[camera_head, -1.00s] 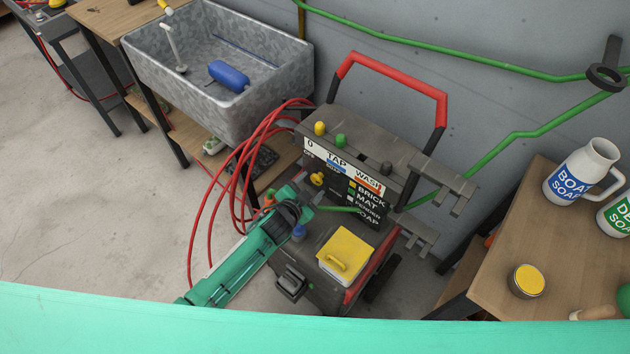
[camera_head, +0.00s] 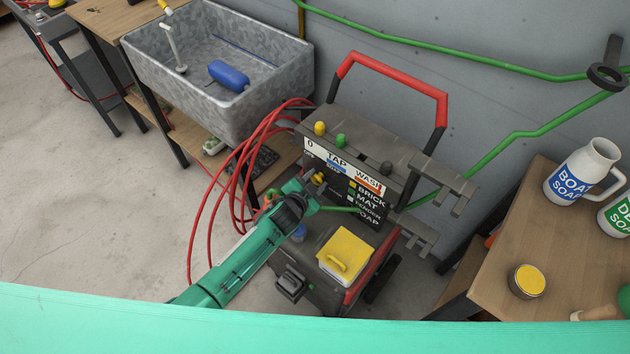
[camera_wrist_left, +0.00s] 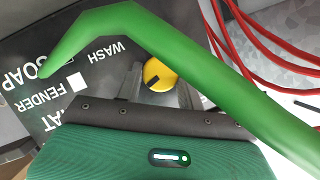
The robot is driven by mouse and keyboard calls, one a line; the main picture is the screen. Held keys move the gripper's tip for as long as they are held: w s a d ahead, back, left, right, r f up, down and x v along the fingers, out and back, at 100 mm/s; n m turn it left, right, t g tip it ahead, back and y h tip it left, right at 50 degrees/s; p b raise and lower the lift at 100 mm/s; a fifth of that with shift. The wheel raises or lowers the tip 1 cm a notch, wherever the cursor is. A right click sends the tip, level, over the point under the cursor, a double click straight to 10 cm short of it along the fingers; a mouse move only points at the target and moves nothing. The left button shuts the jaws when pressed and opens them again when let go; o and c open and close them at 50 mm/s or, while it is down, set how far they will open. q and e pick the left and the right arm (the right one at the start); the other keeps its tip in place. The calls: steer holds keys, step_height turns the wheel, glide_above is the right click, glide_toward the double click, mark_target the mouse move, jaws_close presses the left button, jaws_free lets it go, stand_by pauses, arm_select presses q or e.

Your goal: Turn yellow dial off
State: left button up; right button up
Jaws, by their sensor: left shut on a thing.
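The yellow dial (camera_head: 318,177) is on the dark front panel (camera_head: 345,190) of the washer cart, below the TAP and WASH labels. It also shows in the left wrist view (camera_wrist_left: 160,74), as a round knob with a short dark mark towards the picture's lower left. My left gripper (camera_head: 313,186) is at the panel, shut on the yellow dial with a grey finger on either side. The gripper partly hides the dial in the head view. My right gripper is not in view.
A green tube (camera_wrist_left: 215,70) crosses close in front of the left wrist camera. Red hoses (camera_head: 237,170) hang left of the cart. A yellow-lidded box (camera_head: 346,250) sits on the cart's lower deck. A metal sink (camera_head: 235,120) stands behind left, and a wooden table (camera_head: 510,245) at right.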

arm_select(q)
steer(key=shift+r+p, duration=0.15)
steer(key=shift+p, duration=0.15)
steer(key=n+g+p, duration=0.1)
steer(key=p, duration=0.1)
steer(key=shift+w+a+r+n+h+p, duration=0.1)
steer(key=shift+a+n+h+p, duration=0.05)
steer(key=shift+n+h+p, duration=0.55)
steer(key=shift+n, duration=0.1)
steer(key=shift+a+n+g, duration=0.1)
steer(key=shift+n+g, duration=0.4)
steer(key=shift+f+n+h, duration=0.2)
steer(key=shift+n+h, duration=0.3)
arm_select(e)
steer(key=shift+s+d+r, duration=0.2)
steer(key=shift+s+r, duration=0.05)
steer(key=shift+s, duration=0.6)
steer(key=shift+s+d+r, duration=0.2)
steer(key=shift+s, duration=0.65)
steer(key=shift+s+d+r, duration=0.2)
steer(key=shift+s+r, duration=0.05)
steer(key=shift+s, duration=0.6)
arm_select(q)
steer(key=o, duration=1)
steer(key=shift+c, duration=0.2)
